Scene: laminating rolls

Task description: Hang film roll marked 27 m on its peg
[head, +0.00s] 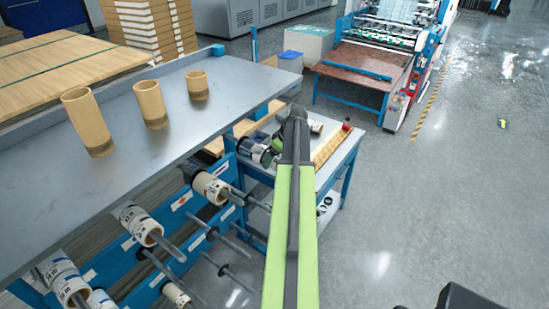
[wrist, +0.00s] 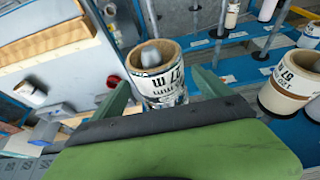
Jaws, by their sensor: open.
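In the wrist view, a white printed film roll (wrist: 163,92) with a tan core stands between the two fingers of my gripper (wrist: 165,86). Its label, upside down, appears to read 27 m. The fingers are apart, one on each side; I cannot tell whether they touch it. A grey rounded thing shows in its core. In the head view my gripper (head: 295,122) is over the small side table (head: 338,150), partly hidden by my green arm. Several grey pegs, including a bare one (head: 228,272), stick out of the blue rack (head: 160,225).
Other labelled rolls hang on the rack, such as one (head: 212,188) in the head view and one (wrist: 285,92) at the wrist view's right. Cardboard cores (head: 86,122) stand on the grey tabletop (head: 185,120).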

